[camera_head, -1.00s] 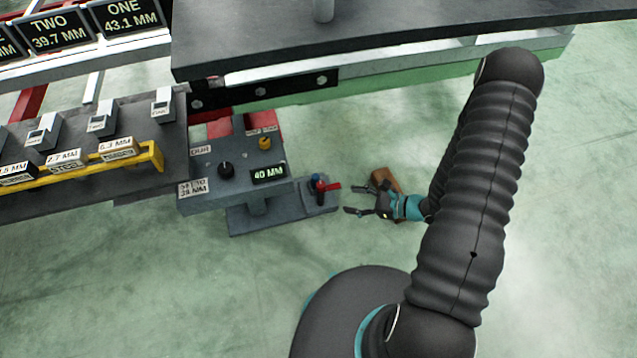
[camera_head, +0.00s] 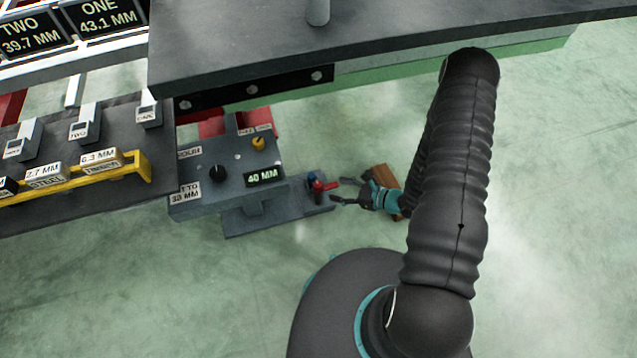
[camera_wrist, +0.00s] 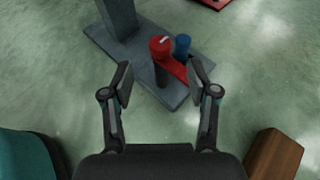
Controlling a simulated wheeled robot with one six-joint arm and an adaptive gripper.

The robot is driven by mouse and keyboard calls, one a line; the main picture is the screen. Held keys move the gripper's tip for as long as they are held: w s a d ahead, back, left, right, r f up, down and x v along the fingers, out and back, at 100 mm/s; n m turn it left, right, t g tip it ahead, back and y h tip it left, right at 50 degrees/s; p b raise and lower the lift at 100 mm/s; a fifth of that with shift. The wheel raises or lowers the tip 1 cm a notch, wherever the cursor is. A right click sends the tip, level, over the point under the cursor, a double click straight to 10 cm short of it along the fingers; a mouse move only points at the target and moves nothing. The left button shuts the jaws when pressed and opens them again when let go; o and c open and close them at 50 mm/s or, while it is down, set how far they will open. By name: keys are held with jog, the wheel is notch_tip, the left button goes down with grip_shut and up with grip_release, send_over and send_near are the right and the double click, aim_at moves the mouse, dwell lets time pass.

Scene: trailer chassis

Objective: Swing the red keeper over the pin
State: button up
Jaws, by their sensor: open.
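The red keeper (camera_head: 325,187) sits on a dark post at the right end of a grey base plate. In the wrist view the keeper (camera_wrist: 163,48) has a round cap with a white mark, and a flat red arm reaching toward the lower right. A blue pin (camera_head: 313,176) stands close beside it; it also shows in the wrist view (camera_wrist: 182,46). The red arm passes in front of the pin's lower part; whether they touch I cannot tell. My gripper (camera_head: 337,189) is open and empty, just right of the keeper. In the wrist view its fingertips (camera_wrist: 161,80) flank the red arm from the near side.
A grey panel (camera_head: 205,195) with a black knob, yellow knob and 40 MM display (camera_head: 264,176) stands left of the keeper. A dark deck (camera_head: 400,50) overhangs behind. A brown wooden block (camera_head: 380,176) is beside my gripper. Green floor is clear in front.

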aim_at(319, 185)
jog(key=x, duration=0.9)
grip_shut()
